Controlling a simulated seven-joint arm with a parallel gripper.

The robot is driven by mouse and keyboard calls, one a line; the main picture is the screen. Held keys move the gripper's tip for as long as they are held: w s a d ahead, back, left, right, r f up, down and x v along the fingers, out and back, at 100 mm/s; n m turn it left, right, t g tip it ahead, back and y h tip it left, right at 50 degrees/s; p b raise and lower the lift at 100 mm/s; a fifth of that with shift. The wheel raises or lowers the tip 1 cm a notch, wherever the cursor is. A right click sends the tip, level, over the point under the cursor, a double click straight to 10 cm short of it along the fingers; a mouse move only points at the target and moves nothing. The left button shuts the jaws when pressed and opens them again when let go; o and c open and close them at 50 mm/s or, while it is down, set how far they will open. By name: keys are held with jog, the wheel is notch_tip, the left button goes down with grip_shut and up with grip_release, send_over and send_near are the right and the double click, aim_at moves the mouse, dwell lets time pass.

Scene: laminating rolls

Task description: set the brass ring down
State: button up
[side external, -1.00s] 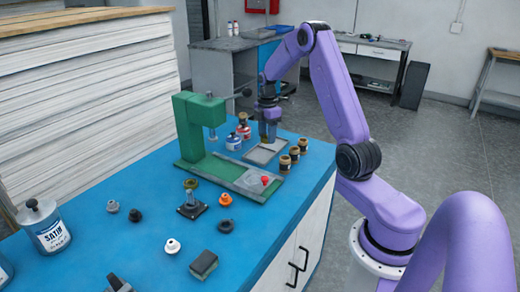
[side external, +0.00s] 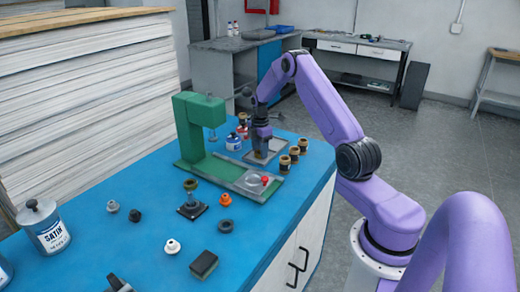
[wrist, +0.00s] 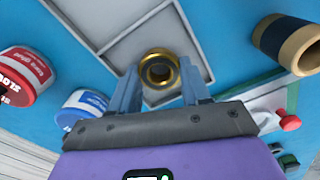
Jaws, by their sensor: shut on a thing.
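The brass ring (wrist: 160,69) shows in the wrist view between my fingertips, its round opening facing the camera. My gripper (wrist: 160,85) is shut on it. In the side view my gripper (side external: 260,154) points down over the grey divided tray (side external: 279,143); the ring is too small and hidden to make out there. The tray also shows in the wrist view (wrist: 88,18), with thin walls between compartments behind the ring. I cannot tell whether the ring touches the tray floor.
Dark rolls with tan ends (side external: 294,154) stand right of the tray. A blue-labelled jar (side external: 233,143) stands to its left. The green press (side external: 190,130) stands in front, with a red knob (side external: 265,180) on its base. Several small parts lie on the blue bench's near half.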

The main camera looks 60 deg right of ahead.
jog(key=o, duration=0.9)
jog(key=shift+f, duration=0.1)
jog(key=shift+c, duration=0.2)
notch_tip(320, 180, up, 12)
jog(key=shift+r, duration=0.2)
